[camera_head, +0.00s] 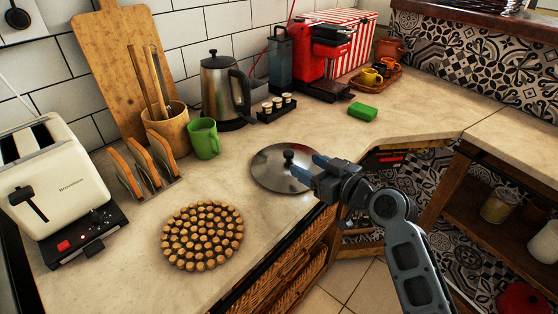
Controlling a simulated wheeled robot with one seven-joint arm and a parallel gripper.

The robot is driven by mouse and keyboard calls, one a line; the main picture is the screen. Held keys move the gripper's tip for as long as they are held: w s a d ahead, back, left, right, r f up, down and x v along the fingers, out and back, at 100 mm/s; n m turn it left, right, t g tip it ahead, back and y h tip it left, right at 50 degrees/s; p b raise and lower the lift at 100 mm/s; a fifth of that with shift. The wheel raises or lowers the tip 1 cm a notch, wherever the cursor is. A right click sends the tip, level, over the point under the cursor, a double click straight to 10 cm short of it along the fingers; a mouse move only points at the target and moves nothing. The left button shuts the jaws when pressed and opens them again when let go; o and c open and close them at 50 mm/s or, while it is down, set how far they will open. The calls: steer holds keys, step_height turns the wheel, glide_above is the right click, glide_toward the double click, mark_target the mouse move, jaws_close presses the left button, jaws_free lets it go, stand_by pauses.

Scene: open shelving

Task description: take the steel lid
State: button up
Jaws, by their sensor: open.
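The steel lid (272,168) is a round, shiny disc with a black knob (289,157) at its middle. It lies flat on the beige counter, near the front edge. My gripper (308,171) reaches in from the right, with its blue-tipped fingers pointing left toward the knob. The fingers are apart and hold nothing. They overlap the lid's right side in the picture; I cannot tell whether they touch it. The gripper's body hides a little of the lid's right rim.
A round trivet of wooden pieces (203,236) lies left of the lid. A green mug (205,139), a toast rack (149,166) and a kettle (222,90) stand behind. The counter's front edge runs close under my gripper.

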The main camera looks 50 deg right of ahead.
mark_target(293, 158)
steer(key=x, duration=0.2)
steer(key=p+x, duration=0.1)
steer(key=x, duration=0.3)
steer(key=shift+w+d+f+p, duration=0.2)
steer(key=shift+d+f+p, duration=0.1)
steer(key=shift+d+f, duration=0.1)
jaws_close()
